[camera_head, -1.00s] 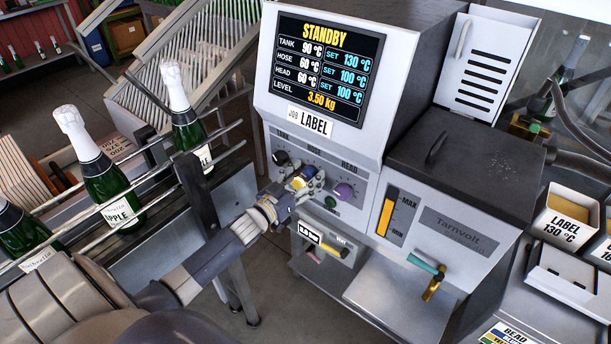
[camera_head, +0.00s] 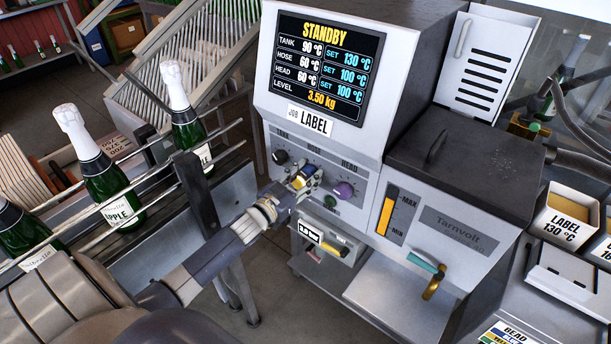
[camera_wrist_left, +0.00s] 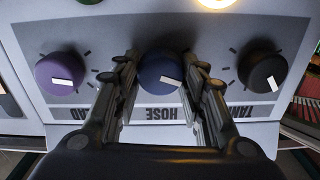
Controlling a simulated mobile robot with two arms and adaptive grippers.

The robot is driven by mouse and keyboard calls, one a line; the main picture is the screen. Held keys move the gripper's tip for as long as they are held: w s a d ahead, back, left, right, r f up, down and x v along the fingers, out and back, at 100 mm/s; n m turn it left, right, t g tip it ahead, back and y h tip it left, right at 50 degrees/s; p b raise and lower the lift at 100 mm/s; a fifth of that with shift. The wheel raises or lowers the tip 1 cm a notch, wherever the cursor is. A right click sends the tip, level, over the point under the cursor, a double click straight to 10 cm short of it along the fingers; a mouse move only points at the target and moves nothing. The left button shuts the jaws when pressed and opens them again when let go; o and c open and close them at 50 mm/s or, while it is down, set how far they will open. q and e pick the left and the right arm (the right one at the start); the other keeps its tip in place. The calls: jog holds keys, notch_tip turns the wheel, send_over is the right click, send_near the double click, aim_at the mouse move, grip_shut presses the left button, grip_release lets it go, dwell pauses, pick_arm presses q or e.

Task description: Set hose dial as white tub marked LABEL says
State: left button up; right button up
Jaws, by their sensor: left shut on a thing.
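The blue hose dial (camera_wrist_left: 160,72) sits between the tank and head dials in the left wrist view, its white pointer tilted off the straight line. My left gripper (camera_head: 305,179) is shut on it, one finger on each side. In the head view the fingers hide most of the dial. The screen (camera_head: 319,69) reads STANDBY, with hose at 60 °C and set 100 °C. The white tub marked LABEL (camera_head: 564,222) reads 130 °C and stands at the right. My right gripper is not in view.
The black tank dial (camera_head: 280,157) and purple head dial (camera_head: 344,190) flank the hose dial closely. A glue valve with a teal handle (camera_head: 426,262) juts out lower right. Bottles (camera_head: 103,170) stand behind rails at the left.

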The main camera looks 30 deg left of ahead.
pick_arm(q)
jog(key=m, duration=0.5)
jog(key=shift+d+b, duration=0.1)
jog(key=shift+b, duration=0.25)
jog(key=shift+m, duration=0.5)
jog(key=o, duration=1.1)
jog(key=s, duration=0.8)
jog(key=s+a, duration=0.1)
jog(key=s, duration=0.3)
